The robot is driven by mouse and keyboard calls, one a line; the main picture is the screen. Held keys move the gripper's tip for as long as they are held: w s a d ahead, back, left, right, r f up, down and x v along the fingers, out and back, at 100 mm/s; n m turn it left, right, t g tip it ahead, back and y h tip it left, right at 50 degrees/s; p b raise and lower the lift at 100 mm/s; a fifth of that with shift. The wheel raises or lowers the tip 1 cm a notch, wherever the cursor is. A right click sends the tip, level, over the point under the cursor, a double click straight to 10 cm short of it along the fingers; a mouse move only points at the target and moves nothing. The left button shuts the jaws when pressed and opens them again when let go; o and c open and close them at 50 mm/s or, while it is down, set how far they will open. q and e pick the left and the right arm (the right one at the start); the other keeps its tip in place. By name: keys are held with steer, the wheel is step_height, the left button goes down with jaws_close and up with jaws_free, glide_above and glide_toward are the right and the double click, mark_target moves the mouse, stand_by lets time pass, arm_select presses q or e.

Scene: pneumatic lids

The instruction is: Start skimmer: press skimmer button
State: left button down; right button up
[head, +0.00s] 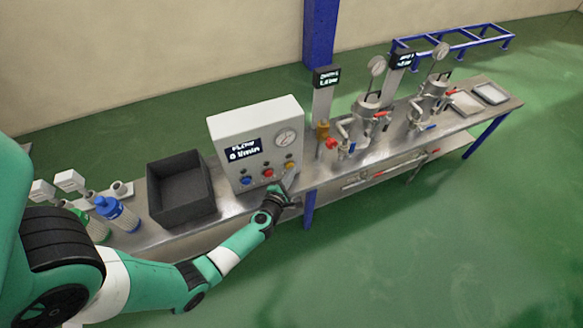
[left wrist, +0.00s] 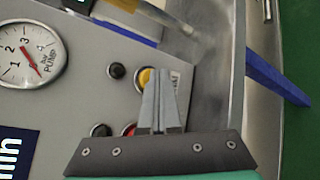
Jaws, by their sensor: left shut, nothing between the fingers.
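A white control box (head: 228,124) stands on the steel bench. Its front carries a blue button (head: 246,181), a red button (head: 268,173) and a yellow button (head: 290,165). The small label by the yellow button is too blurred to read, so I cannot tell which one is the skimmer button. My left gripper (head: 286,184) is shut and empty in front of the panel, just below the yellow button. In the left wrist view its fingertips (left wrist: 158,74) overlap the edge of the yellow button (left wrist: 146,76); contact cannot be told. The red button (left wrist: 128,130) is partly hidden. My right gripper is not in view.
A pressure gauge (left wrist: 31,61) and a flow display (head: 244,149) sit on the box. A black open bin (head: 180,212) stands to its left. Metal vessels with valves (head: 365,122) stand to its right. The green floor in front is clear.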

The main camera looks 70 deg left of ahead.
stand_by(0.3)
arm_select(q)
steer(key=shift+s+a, duration=0.1)
steer(key=shift+a, duration=0.25)
steer(key=shift+d, duration=0.15)
stand_by(0.4)
steer(key=d+p, duration=0.1)
steer(key=d, duration=0.5)
stand_by(0.5)
